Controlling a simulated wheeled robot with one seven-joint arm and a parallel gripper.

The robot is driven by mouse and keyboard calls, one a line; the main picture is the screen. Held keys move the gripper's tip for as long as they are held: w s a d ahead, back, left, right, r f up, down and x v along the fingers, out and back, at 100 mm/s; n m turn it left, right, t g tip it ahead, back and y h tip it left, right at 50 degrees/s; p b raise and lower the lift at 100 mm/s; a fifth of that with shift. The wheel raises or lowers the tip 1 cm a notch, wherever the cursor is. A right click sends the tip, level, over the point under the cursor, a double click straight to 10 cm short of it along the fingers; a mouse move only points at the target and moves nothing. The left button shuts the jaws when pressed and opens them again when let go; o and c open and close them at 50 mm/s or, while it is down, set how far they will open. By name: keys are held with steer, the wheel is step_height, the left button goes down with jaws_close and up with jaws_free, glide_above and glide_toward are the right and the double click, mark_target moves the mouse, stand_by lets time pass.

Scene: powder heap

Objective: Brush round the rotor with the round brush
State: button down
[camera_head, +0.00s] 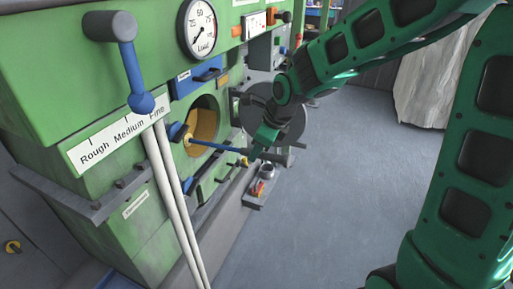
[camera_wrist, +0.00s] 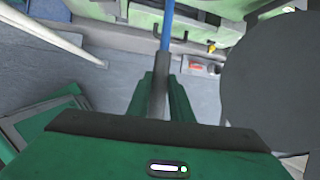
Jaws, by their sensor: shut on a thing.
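The round brush has a thin blue shaft (camera_head: 220,147) and a dark grip, and it also shows in the wrist view (camera_wrist: 166,32). My gripper (camera_head: 262,148) is shut on the grip of the brush; in the wrist view my gripper (camera_wrist: 160,95) has the grip between its fingers. The shaft runs left to a round opening (camera_head: 204,124) in the green machine, tan inside. The brush's far end is at the opening's left part; whether it touches anything there I cannot tell. I cannot make out the rotor clearly inside the opening. The wrist view cuts off the brush's far end.
A round grey door (camera_head: 288,122) stands open right of the opening and fills the right of the wrist view (camera_wrist: 285,80). A blue-knobbed lever (camera_head: 131,65) and white rods (camera_head: 172,205) stand at the left. A small tray (camera_head: 252,202) sits low. The floor is clear at right.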

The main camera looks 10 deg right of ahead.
stand_by(0.3)
steer(key=shift+w+d+f, duration=0.4)
steer(key=shift+w+f, duration=0.1)
steer(key=shift+f, duration=0.1)
steer(key=shift+w+d+f, duration=0.35)
steer(key=shift+w+f, duration=0.15)
steer(key=shift+f, duration=0.1)
steer(key=w+d, duration=0.2)
steer(key=shift+w+f, duration=0.35)
